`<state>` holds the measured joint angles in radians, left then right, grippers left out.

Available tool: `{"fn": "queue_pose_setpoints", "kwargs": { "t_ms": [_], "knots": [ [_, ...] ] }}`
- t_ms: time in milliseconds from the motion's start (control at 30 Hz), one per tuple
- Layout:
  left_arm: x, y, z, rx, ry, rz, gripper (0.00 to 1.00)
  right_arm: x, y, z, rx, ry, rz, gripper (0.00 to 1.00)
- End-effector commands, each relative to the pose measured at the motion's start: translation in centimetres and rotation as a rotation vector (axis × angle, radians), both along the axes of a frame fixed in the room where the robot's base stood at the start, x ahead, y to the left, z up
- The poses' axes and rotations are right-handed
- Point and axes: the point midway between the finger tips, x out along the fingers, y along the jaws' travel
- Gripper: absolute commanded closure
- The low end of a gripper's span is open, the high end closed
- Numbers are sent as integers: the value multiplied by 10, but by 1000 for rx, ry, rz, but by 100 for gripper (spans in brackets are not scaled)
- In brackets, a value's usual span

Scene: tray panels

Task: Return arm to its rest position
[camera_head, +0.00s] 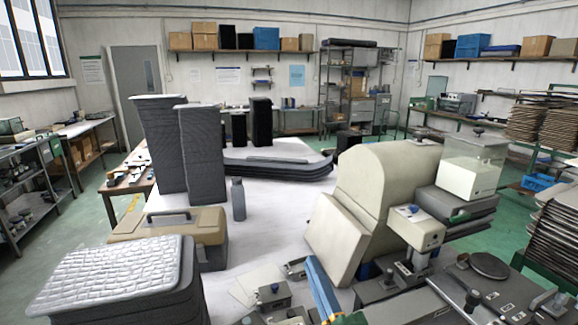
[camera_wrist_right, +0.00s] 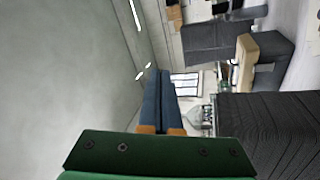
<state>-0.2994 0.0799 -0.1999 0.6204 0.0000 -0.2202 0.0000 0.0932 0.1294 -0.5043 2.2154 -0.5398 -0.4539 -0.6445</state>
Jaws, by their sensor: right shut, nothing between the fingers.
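My right gripper (camera_head: 312,262) comes up from the bottom edge of the head view. Its blue fingers are together, with orange and green parts at their base. In the right wrist view the gripper (camera_wrist_right: 158,72) shows its two blue fingers side by side, shut and empty, in front of the green palm. The fingers appear over the pale table top (camera_head: 270,215), beside small grey devices; whether they touch anything cannot be told. My left gripper is not in view.
A silver quilted panel (camera_head: 108,272) lies on a dark stack at lower left. A tan case (camera_head: 170,228), grey bottle (camera_head: 238,200) and tall dark stacks (camera_head: 203,155) stand behind. A large cream machine (camera_head: 375,190) is close on the right. The table's middle is clear.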

Motion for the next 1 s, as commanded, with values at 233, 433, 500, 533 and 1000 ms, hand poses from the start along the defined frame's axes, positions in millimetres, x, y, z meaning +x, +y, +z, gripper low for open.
{"fn": "queue_pose_setpoints", "kwargs": {
  "t_ms": [233,433,500,533,1000],
  "knots": [
    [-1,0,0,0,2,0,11,-53,-90,-195,503,891,-309,100],
    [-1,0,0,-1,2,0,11,-142,-115,-272,722,1310,-550,100],
    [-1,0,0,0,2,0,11,-174,-121,-288,778,1427,-634,100],
    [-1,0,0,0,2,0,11,-188,-122,-294,799,1476,-671,100],
    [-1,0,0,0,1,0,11,-235,-125,-462,793,1669,-802,100]
  ]
}}
